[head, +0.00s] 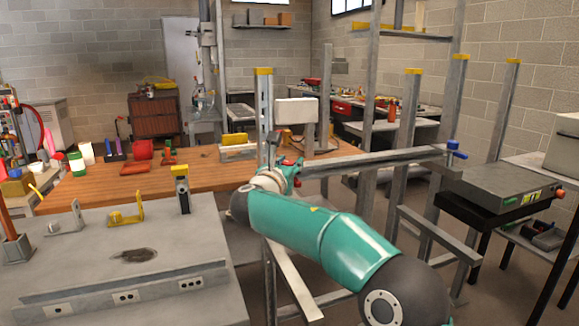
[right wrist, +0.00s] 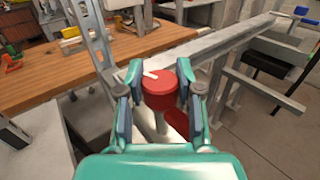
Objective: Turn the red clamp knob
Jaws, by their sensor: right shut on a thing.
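The red clamp knob (right wrist: 160,92) is a round red cylinder with a white mark on its top, seen in the middle of the right wrist view. My right gripper (right wrist: 160,74) has one finger on each side of the knob and is shut on it. In the head view my right gripper (head: 289,172) is at the end of my teal arm, beside a metal upright; a little red shows there, and the arm and gripper mostly hide the knob. My left gripper is not in view.
A metal bar (head: 370,162) runs right from the gripper to a blue clamp knob (head: 455,150). A wooden workbench (head: 205,176) with tools stands behind. A grey metal table (head: 100,245) with brackets is at the left. A grey box (head: 500,188) stands right.

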